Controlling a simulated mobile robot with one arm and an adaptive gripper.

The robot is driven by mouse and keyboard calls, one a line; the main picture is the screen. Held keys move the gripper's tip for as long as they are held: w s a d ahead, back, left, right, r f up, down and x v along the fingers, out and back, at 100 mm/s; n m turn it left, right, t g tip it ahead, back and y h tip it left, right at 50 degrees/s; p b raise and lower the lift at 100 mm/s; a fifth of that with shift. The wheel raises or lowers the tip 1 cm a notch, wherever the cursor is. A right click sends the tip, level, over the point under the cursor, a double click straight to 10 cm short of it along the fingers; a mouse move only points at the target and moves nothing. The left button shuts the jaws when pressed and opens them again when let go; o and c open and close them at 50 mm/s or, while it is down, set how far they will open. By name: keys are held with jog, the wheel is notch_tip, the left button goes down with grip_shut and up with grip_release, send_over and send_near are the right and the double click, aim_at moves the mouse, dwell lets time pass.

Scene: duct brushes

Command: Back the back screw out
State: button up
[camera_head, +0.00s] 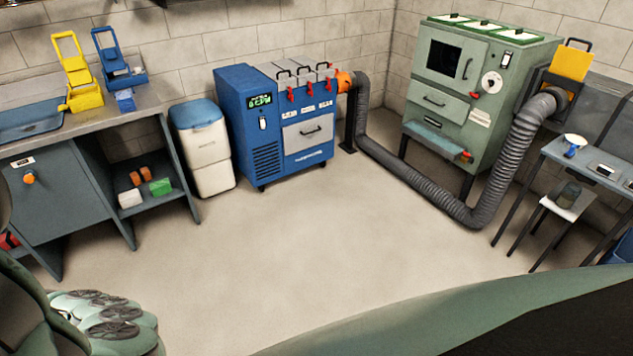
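I cannot make out a back screw in this view; any screws are too small to tell. A blue machine (232,98) with a lit green display stands against the back wall. An orange collar (345,82) at its right side meets a grey corrugated duct (402,178). The duct runs down along the floor and rises to a fitting beside a green cabinet (462,112). A yellow plate (571,62) stands upright at that fitting. My gripper's fingers cannot be seen; green rounded parts of my own body fill the lower edge.
A grey workbench (135,103) with yellow and blue carriers stands at left. A white bin (203,148) with a blue lid is beside it. A small table (590,160) and a stool (567,203) stand at right. The middle floor (300,240) is clear.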

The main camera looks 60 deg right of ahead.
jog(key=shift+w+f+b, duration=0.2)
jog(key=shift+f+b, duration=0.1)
jog(key=shift+b, duration=0.4)
dwell(0.7)
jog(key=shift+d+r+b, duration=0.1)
jog(key=shift+b, duration=0.8)
dwell(1.0)
